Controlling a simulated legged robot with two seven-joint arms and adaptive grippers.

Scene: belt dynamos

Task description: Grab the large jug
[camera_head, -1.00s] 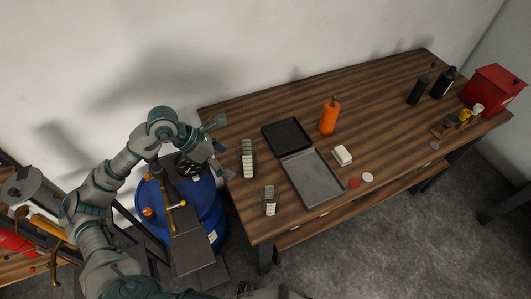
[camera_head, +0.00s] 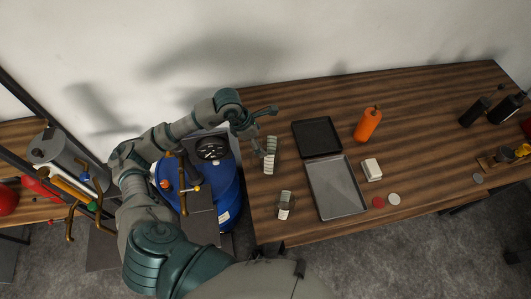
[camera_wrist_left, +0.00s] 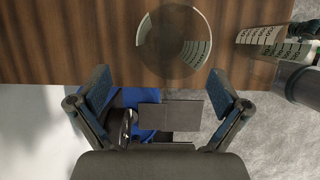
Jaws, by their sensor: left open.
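Two clear measuring jugs with pale scale marks stand at the left end of the wooden table. The taller-looking far one, seemingly the large jug (camera_head: 271,160), is just right of my left gripper (camera_head: 266,131). The nearer, shorter-looking jug (camera_head: 285,206) stands towards the front edge. In the left wrist view the large jug (camera_wrist_left: 150,40) shows as a round clear shape ahead of my open, empty left gripper (camera_wrist_left: 160,86), with a gap between. The other jug's scale (camera_wrist_left: 268,40) shows at upper right. My right gripper is not seen.
A black tray (camera_head: 317,138) and a grey metal tray (camera_head: 337,187) lie right of the jugs. An orange bottle (camera_head: 367,126) and a white block (camera_head: 372,170) stand beyond. A blue barrel (camera_head: 226,190) stands off the table's left end, below my left arm.

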